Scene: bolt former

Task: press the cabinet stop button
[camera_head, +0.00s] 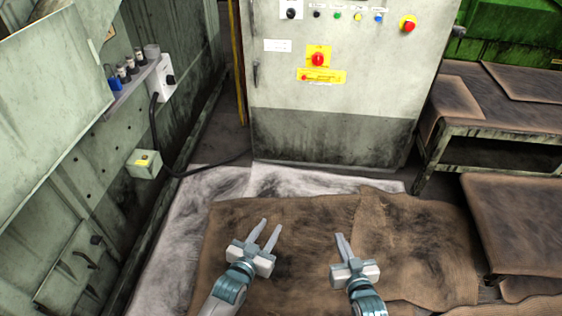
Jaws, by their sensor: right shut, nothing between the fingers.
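The grey control cabinet (345,95) stands ahead with its door facing me. A red knob (317,60) on a yellow plate sits mid-door, above a yellow label strip. I cannot tell from the labels which is the stop button. My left gripper (270,231) is open and empty, low in front of the cabinet and well apart from it. My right gripper (340,237) is shut and empty, to the right of the left one, also apart from the cabinet.
Small coloured buttons and a black switch (291,14) line the door's top. A door handle (256,75) is at its left edge. Brown mats (310,215) cover the floor in front. A green machine wall (75,130) stands left, a mat-covered bench (500,120) right.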

